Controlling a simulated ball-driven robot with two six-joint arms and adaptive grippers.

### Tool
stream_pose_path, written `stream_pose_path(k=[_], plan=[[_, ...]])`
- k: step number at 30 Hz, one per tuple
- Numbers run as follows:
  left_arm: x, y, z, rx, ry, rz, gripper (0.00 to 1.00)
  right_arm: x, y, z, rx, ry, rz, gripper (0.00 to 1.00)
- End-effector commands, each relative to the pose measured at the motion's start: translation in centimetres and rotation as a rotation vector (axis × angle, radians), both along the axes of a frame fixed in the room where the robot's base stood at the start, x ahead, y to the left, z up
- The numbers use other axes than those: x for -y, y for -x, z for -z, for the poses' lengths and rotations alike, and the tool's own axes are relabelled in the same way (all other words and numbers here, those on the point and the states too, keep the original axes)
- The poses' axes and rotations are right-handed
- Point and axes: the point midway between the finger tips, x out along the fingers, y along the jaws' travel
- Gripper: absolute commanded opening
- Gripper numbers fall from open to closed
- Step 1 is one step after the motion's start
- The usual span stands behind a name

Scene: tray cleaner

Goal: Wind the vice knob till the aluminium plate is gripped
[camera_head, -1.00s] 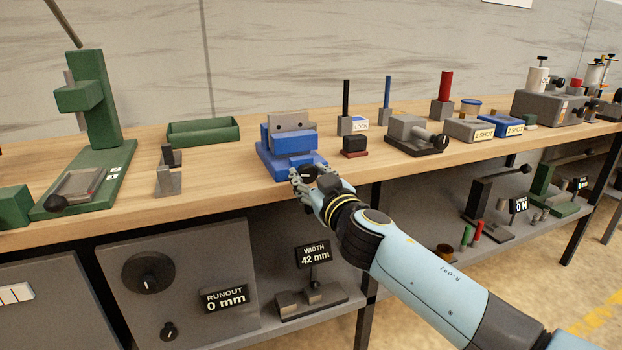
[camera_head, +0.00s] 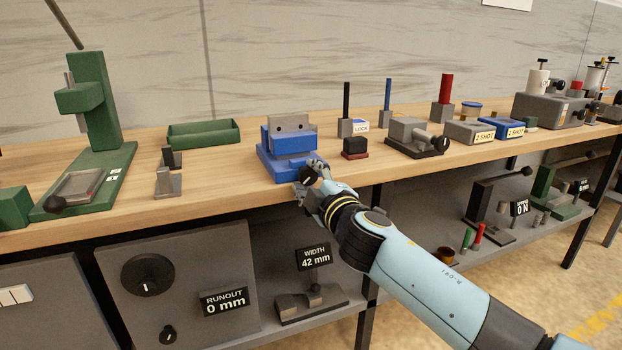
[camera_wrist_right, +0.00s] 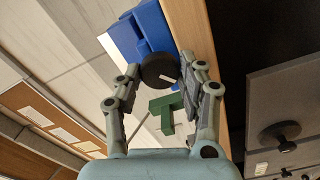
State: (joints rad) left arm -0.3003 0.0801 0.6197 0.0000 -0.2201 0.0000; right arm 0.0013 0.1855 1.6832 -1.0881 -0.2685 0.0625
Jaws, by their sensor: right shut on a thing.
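The blue vice (camera_head: 288,162) stands near the front edge of the bench in the head view, and its blue body also shows in the right wrist view (camera_wrist_right: 140,32). A grey block with two dark holes (camera_head: 291,124) sits at its top; I cannot tell whether this is the aluminium plate or a jaw. The black round vice knob (camera_head: 306,177) faces the front; in the right wrist view the knob (camera_wrist_right: 158,69) shows a white line. My right gripper (camera_head: 311,179) is shut on the knob, one finger on each side. My left gripper is out of view.
A green tray (camera_head: 203,137) stands behind left of the vice, with small grey blocks (camera_head: 168,182) nearer. A small dark block (camera_head: 355,148) and a grey fixture (camera_head: 411,134) stand to the right. A "WIDTH 42 mm" sign (camera_head: 314,256) is on the shelf below.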

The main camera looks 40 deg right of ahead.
Motion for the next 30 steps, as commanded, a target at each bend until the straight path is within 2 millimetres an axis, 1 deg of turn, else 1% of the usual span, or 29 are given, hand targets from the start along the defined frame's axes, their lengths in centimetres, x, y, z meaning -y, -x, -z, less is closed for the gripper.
stream_pose_path(k=[30], plan=[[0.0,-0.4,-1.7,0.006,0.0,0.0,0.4,0.0,0.1,0.3,-0.227,0.937,-0.003,0.07]])
